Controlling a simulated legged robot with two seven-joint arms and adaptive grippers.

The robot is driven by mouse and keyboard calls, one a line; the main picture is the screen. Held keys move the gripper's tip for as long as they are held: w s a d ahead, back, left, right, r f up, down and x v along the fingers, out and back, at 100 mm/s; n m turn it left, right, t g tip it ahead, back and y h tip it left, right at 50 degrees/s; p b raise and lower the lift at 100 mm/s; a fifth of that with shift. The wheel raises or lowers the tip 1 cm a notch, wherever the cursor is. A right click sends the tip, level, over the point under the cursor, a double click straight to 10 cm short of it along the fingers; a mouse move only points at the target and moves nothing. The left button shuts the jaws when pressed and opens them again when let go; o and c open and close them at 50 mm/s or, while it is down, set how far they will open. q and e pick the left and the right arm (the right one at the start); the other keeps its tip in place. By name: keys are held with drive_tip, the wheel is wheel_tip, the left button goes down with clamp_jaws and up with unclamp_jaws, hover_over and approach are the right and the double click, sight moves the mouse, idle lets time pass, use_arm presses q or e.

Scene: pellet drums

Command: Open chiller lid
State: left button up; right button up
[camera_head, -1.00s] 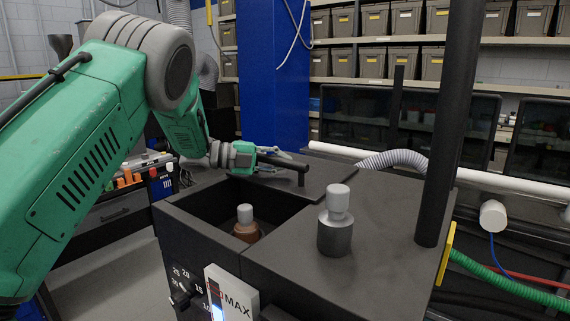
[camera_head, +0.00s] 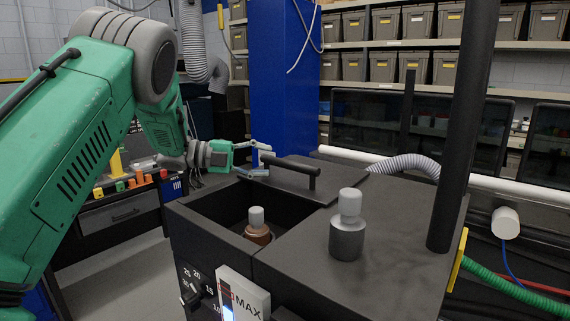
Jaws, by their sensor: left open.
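The chiller (camera_head: 330,262) is a dark box in the middle of the head view. Its lid (camera_head: 329,186), a dark flat panel with a black bar handle (camera_head: 290,169), lies slid toward the back, and the front left opening is uncovered. Inside the opening stands a copper-coloured vessel with a pale cap (camera_head: 257,222). My left gripper (camera_head: 262,160) is open at the left end of the handle, its fingers apart and not closed around the bar. Whether a finger touches the handle I cannot tell. My right gripper is not in view.
A grey metal canister with a pale cap (camera_head: 348,230) stands on the chiller's right top. A black vertical post (camera_head: 466,130) rises beside it. A blue column (camera_head: 283,80) and shelves of bins stand behind. A white pipe and grey hose run behind the chiller.

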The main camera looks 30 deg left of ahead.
use_arm(q)
drive_tip(key=v, duration=0.4)
drive_tip(key=shift+a, duration=0.4)
drive_tip(key=shift+d, duration=0.1)
drive_tip(key=shift+f, duration=0.1)
